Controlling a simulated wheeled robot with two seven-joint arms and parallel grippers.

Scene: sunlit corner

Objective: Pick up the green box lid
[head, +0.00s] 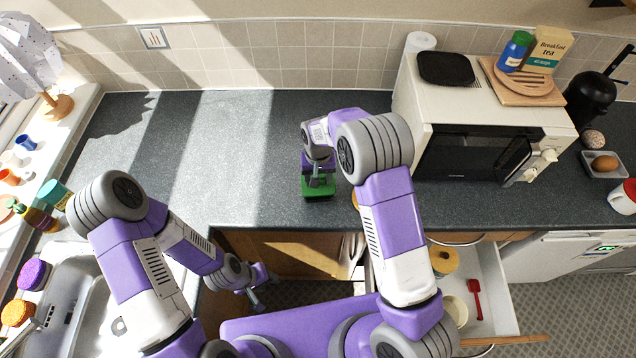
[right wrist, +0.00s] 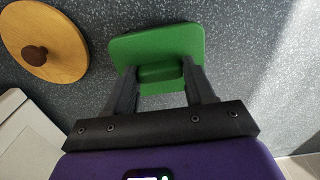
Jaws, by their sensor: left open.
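The green box lid (head: 318,191) is at the front of the dark worktop, below my right gripper (head: 318,181). In the right wrist view the lid (right wrist: 190,45) is a rounded green plate with a raised green handle (right wrist: 162,73). My right gripper's two dark fingers (right wrist: 160,82) stand on either side of this handle, which fills the space between their tips. Whether they press on it cannot be told. My left gripper (head: 264,289) is open and empty, low in front of the worktop edge.
A round wooden lid with a knob (right wrist: 43,40) lies beside the green lid. A microwave (head: 480,140) stands to the right. An open drawer (head: 492,280) holds a red scoop (head: 475,299). A sink (head: 75,290) is at left. The worktop (head: 240,140) left of the lid is clear.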

